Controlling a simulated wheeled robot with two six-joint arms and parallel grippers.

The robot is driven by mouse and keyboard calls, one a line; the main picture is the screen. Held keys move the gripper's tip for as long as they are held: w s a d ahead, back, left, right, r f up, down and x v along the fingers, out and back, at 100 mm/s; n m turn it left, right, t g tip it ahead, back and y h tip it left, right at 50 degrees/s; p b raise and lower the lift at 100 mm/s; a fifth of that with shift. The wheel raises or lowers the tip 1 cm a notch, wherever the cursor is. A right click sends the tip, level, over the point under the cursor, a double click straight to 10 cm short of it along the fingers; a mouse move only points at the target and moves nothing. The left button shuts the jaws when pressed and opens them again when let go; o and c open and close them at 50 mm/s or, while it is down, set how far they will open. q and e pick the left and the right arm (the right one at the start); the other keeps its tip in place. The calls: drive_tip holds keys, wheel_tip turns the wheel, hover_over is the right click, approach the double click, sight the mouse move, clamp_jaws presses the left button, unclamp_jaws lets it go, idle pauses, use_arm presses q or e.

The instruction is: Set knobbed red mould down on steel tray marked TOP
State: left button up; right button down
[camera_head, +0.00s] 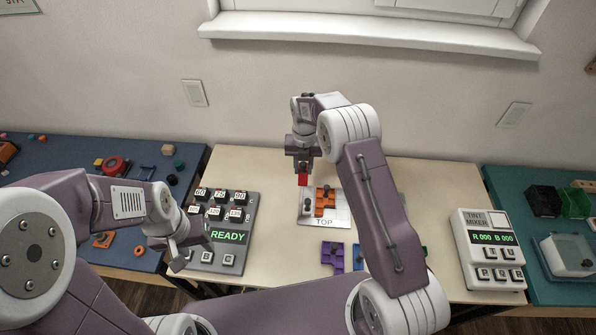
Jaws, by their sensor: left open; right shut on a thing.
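My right gripper (303,172) is shut on the red mould (303,181) and holds it at the back left corner of the steel tray. Only a small part of the red mould shows; its knob cannot be made out. The steel tray marked TOP (336,218) lies on the cream table. An orange mould (326,203) sits on the tray, just right of and below the red mould in the picture. My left gripper (183,258) is open and empty, at the left edge of the control panel.
A grey control panel (231,254) reading READY stands left of the tray. A purple mould (331,256) lies in front of the tray; blue and green pieces are partly behind my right arm. A white tint mixer (487,252) stands at the right.

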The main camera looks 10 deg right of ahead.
drive_tip(key=shift+s+d+f+p, duration=0.15)
drive_tip(key=shift+d+f+p, duration=0.15)
drive_tip(key=shift+d+f, duration=0.45)
drive_tip(key=f+b, duration=0.2)
drive_tip(key=f, duration=0.1)
drive_tip(key=f+b, duration=0.2)
drive_tip(key=f, duration=0.1)
drive_tip(key=f+b, duration=0.3)
drive_tip(key=shift+s+d, duration=0.25)
drive_tip(key=shift+s, duration=0.05)
use_arm(q)
wheel_tip(320, 180, down, 6)
drive_tip(key=shift+w+r, duration=0.1)
drive_tip(key=shift+r, duration=0.15)
drive_tip(key=shift+f, duration=0.3)
use_arm(e)
drive_tip(key=shift+f, duration=0.5)
drive_tip(key=c, duration=1)
unclamp_jaws()
